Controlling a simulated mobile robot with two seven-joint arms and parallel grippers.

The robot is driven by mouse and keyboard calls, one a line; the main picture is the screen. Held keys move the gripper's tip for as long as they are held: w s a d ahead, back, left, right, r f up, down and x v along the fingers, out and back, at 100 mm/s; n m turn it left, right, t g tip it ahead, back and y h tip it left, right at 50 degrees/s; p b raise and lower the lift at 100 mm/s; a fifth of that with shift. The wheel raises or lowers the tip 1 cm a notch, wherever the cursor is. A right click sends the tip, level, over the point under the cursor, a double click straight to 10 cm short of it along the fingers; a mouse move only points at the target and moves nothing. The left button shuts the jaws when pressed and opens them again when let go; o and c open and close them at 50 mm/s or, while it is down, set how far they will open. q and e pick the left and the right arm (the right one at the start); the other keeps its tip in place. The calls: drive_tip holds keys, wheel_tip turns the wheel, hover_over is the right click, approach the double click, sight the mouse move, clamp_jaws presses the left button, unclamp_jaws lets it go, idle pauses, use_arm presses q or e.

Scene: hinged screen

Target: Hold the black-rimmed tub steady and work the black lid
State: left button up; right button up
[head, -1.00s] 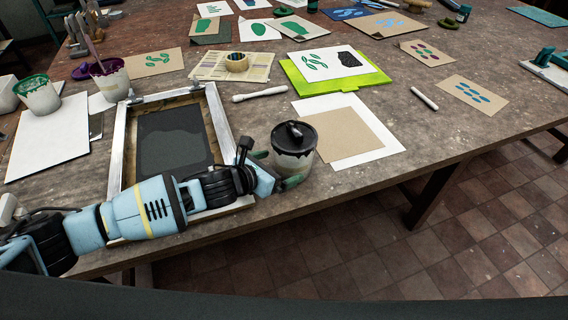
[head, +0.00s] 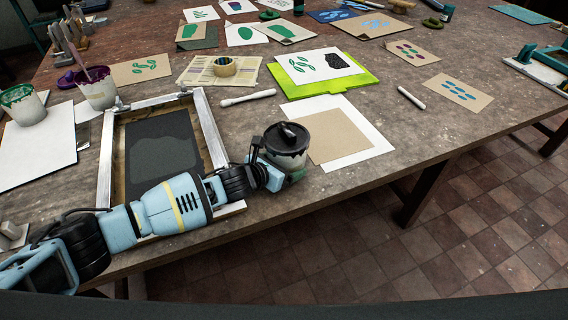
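The black-rimmed tub (head: 289,161) is a small whitish pot with dark drips, upright near the table's front edge. The black lid (head: 279,139), with a raised dark handle, sits on top of it. My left gripper (head: 281,166) reaches in from the left, low at the tub. Its fingers are apart, one at the tub's left and one across its lower front. The tub hides part of them, so I cannot tell whether they press on it. My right gripper is not in view.
A wooden-framed screen (head: 106,160) lies left of the tub, under my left arm. Brown card on white paper (head: 365,150) lies just right of the tub. A white marker (head: 248,98) lies behind. Paint pots (head: 24,107) stand at the left. The table's front edge is close.

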use_arm(q)
drive_tip(key=shift+c, duration=1.1)
drive_tip(key=o, duration=0.4)
drive_tip(key=c, duration=0.6)
drive_tip(key=shift+s+a+r+m+g+h, duration=0.1)
drive_tip(key=shift+s+a+m+g+h, duration=0.2)
drive_tip(key=shift+s+a+m, duration=0.15)
drive_tip(key=shift+c, duration=0.2)
drive_tip(key=shift+f, duration=0.2)
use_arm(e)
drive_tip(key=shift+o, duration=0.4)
